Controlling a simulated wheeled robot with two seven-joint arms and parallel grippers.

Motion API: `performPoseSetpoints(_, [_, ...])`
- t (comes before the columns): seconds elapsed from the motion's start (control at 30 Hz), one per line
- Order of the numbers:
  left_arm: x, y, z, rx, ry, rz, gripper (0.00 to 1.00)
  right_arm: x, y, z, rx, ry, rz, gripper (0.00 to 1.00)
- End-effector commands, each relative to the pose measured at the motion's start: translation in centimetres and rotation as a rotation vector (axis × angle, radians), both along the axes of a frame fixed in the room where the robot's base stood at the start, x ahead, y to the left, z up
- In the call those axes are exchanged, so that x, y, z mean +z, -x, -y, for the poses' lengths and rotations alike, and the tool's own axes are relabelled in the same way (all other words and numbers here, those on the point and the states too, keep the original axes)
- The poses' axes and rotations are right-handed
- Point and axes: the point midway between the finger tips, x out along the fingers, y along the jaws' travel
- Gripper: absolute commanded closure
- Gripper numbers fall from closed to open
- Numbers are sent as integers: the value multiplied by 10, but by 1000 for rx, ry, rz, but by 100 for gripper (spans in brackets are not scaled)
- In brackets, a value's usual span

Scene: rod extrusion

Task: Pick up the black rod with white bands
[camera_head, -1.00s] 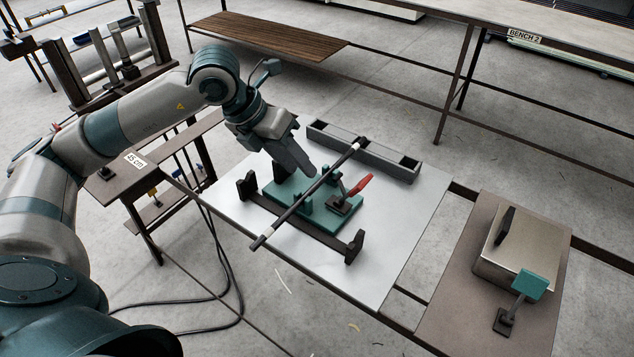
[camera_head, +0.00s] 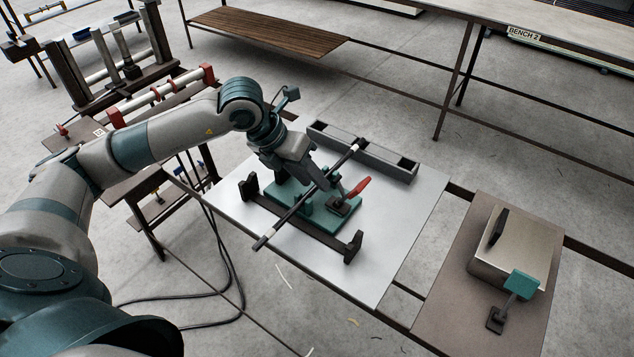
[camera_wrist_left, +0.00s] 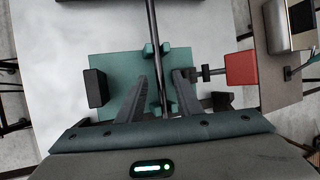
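The black rod with white bands (camera_head: 287,216) lies diagonally across a teal fixture (camera_head: 283,190) on the pale table. In the left wrist view the rod (camera_wrist_left: 152,22) runs lengthwise down the picture over the teal plate (camera_wrist_left: 120,66). My left gripper (camera_head: 323,183) is down at the middle of the rod. Whether either finger touches the rod cannot be told. My right gripper is not in view.
A red-handled clamp (camera_head: 359,187) stands just right of the gripper. A dark bar with upright ends (camera_head: 310,232) lies in front of the fixture, and a grey trough (camera_head: 385,161) behind. A metal box (camera_head: 512,250) sits on the brown table at right.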

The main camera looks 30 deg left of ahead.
Motion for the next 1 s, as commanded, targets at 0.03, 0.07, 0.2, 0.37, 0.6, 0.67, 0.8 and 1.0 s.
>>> performPoseSetpoints(0.03, [0,0,0,0,0,0,68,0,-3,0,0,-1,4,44])
performPoseSetpoints(0.07, [0,0,0,0,0,0,68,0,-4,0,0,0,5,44])
performPoseSetpoints(0.2, [0,0,0,0,0,0,68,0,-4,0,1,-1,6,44])
performPoseSetpoints(0.37, [0,0,0,0,0,0,68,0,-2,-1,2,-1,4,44])
performPoseSetpoints(0.6, [0,0,0,0,0,0,100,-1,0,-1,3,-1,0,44])
performPoseSetpoints(0.67, [0,0,0,0,0,0,100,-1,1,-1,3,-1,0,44])
performPoseSetpoints(0.8, [0,0,0,0,0,0,100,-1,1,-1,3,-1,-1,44])
performPoseSetpoints(1.0, [4,0,0,1,-1,1,100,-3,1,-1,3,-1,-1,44])
